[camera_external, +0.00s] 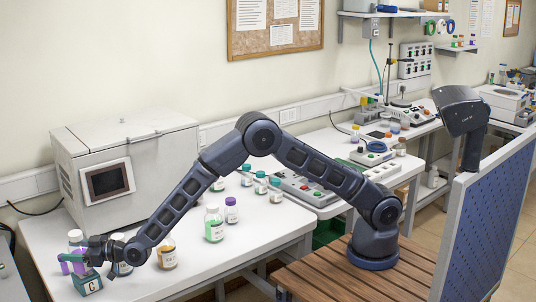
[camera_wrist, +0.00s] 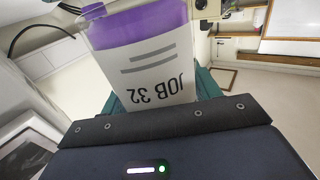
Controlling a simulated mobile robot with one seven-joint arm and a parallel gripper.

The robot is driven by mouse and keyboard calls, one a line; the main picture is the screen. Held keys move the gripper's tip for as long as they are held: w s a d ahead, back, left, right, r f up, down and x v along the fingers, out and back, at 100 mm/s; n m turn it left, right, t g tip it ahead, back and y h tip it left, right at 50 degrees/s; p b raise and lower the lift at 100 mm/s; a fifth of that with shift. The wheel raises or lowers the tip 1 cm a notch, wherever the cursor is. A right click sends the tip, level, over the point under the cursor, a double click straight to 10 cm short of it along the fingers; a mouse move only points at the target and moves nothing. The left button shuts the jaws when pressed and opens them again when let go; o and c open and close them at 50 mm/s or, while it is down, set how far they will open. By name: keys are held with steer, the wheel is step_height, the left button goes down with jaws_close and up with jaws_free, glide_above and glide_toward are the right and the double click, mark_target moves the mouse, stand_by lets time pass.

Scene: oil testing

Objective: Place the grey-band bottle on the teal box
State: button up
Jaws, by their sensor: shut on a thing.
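A bottle (camera_external: 122,269) stands partly hidden behind my wrist. An orange-content bottle (camera_external: 167,258), a green-content bottle (camera_external: 214,226) and a purple-capped one (camera_external: 231,211) stand to the right. A large grey oven-like machine (camera_external: 125,165) stands behind. Bare bench lies at front centre.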

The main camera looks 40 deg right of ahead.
steer(key=shift+f, duration=0.45)
steer(key=shift+f, duration=0.1)
steer(key=o, duration=1.4)
steer(key=shift+s+d, duration=0.15)
steer(key=shift+d, duration=0.05)
steer(key=v, duration=1.1)
steer(key=shift+s+d, duration=0.15)
steer(key=shift+d, duration=0.1)
